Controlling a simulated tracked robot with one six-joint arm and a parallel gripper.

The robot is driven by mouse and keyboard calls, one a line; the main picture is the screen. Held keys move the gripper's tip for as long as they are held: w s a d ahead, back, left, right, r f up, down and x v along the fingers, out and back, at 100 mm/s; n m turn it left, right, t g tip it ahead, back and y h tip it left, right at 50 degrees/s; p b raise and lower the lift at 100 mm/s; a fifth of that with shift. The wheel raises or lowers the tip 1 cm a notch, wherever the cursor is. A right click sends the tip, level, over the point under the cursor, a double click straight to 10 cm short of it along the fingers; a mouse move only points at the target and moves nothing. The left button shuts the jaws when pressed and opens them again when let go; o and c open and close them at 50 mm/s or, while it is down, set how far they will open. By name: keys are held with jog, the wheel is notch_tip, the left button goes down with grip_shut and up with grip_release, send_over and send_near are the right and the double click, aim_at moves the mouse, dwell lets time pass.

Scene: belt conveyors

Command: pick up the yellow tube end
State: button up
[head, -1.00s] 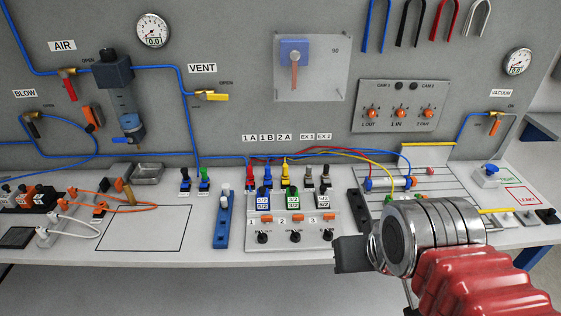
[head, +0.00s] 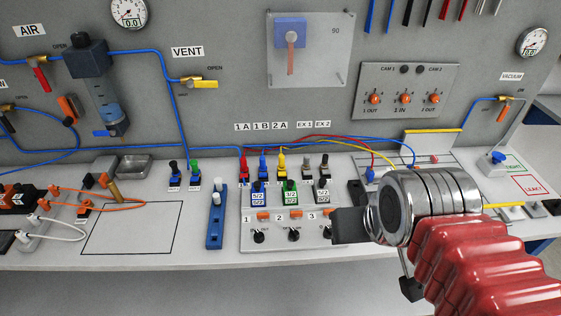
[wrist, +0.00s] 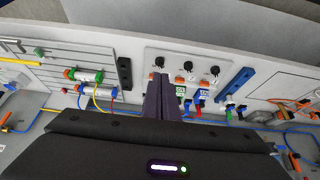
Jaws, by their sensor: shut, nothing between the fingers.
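A thin yellow tube (head: 358,145) runs right from the yellow fitting (head: 282,163) under the 2A label. Its right part is hidden behind my arm in the head view.
The switch panel (head: 290,240) with several knobs stands beside my gripper. A blue block (head: 215,225) is to its left. Blue and red tubes cross the bench back. The outlined rectangle (head: 130,240) on the left bench is mostly clear.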

jog(key=o, duration=0.3)
jog(key=shift+a+f, duration=0.1)
jog(key=shift+f, duration=0.05)
jog(key=o, duration=0.6)
jog(key=w+f, duration=0.1)
jog(key=w+a+f+g, duration=0.1)
jog(key=shift+w+f, duration=0.15)
jog(key=shift+w, duration=0.15)
jog(key=n+g, duration=0.2)
send_near(282, 156)
jog(key=shift+y, duration=0.3)
jog(key=s+d, duration=0.1)
jog(key=s, duration=0.2)
jog(key=s+d+f, duration=0.1)
jog(key=s, duration=0.3)
jog(key=s+d, duration=0.1)
jog(key=s, duration=0.3)
jog(key=shift+f, duration=0.15)
jog(key=shift+n+t, duration=0.3)
jog(key=shift+t, duration=0.5)
jog(key=w+r, duration=0.1)
jog(key=w, duration=0.1)
jog(key=w+a+r, duration=0.1)
jog(key=w, duration=0.2)
jog(key=w+r, duration=0.1)
jog(key=w, duration=0.2)
jog(key=shift+w+a+r, duration=0.15)
jog(key=shift+a+r, duration=0.05)
jog(key=shift+a, duration=0.15)
jog(key=shift+f, duration=0.1)
